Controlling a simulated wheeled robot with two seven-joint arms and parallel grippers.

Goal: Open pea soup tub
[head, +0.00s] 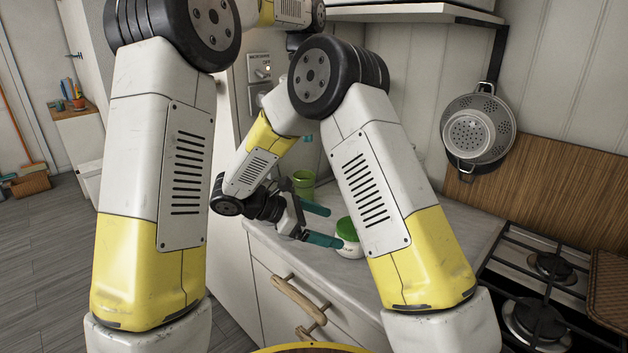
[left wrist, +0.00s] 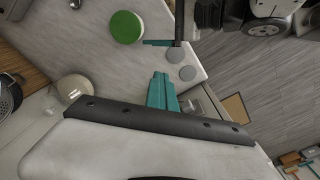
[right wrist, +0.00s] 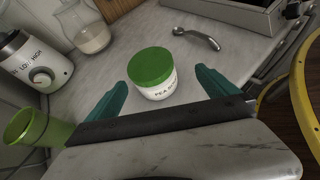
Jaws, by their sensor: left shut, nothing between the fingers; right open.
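The pea soup tub (right wrist: 155,90) is a small white tub with a partly readable label. It stands upright on the counter with its green lid (right wrist: 150,64) on. It also shows in the head view (head: 349,245) and from above in the left wrist view (left wrist: 127,27). My right gripper (right wrist: 160,95) is open and empty, its teal fingers spread to either side, pointing at the tub. In the head view this gripper (head: 326,225) is just left of the tub.
On the counter (right wrist: 125,30) are a green cup (right wrist: 20,127), a glass jug (right wrist: 88,30), an appliance with a dial (right wrist: 35,65) and a metal spoon (right wrist: 197,38). The gas hob (head: 540,280) is at right. Drawers with wooden handles (head: 298,298) are below the counter.

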